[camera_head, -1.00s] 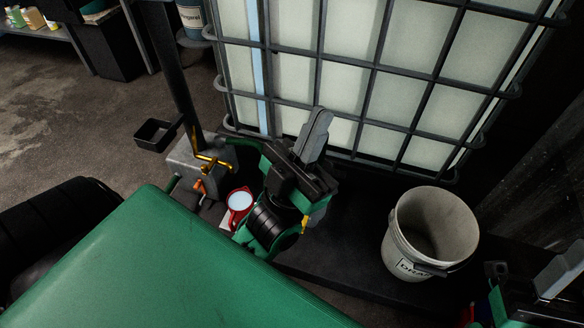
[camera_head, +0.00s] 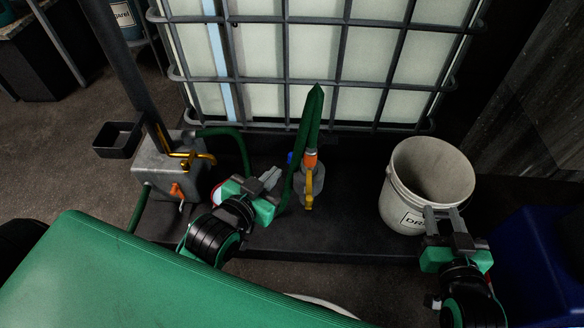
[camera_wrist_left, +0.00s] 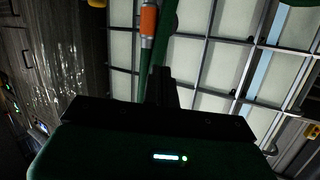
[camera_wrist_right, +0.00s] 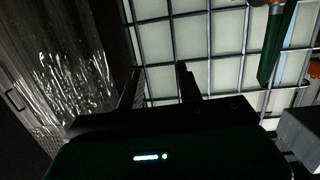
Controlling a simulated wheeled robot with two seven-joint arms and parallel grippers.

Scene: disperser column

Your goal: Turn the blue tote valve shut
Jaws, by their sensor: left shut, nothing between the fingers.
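The caged white tote (camera_head: 360,65) stands at the back. In front of it in the head view is the tote valve (camera_head: 310,183), with a grey body, an orange collar and a yellow lever. A small blue part (camera_head: 290,158), perhaps the blue handle, shows at its upper left, mostly hidden by a green hose. My left gripper (camera_head: 272,177) is shut and empty, left of the valve and apart from it. The left wrist view shows the orange collar (camera_wrist_left: 148,22) beyond its fingers. My right gripper (camera_head: 443,212) is open and empty in front of the drain bucket.
The drain bucket (camera_head: 432,172) stands right of the valve. A grey box (camera_head: 160,165) with yellow and orange fittings stands at left, beside a dark post. Green hoses (camera_head: 310,110) run at the valve and the box. A blue container (camera_head: 545,260) is at lower right.

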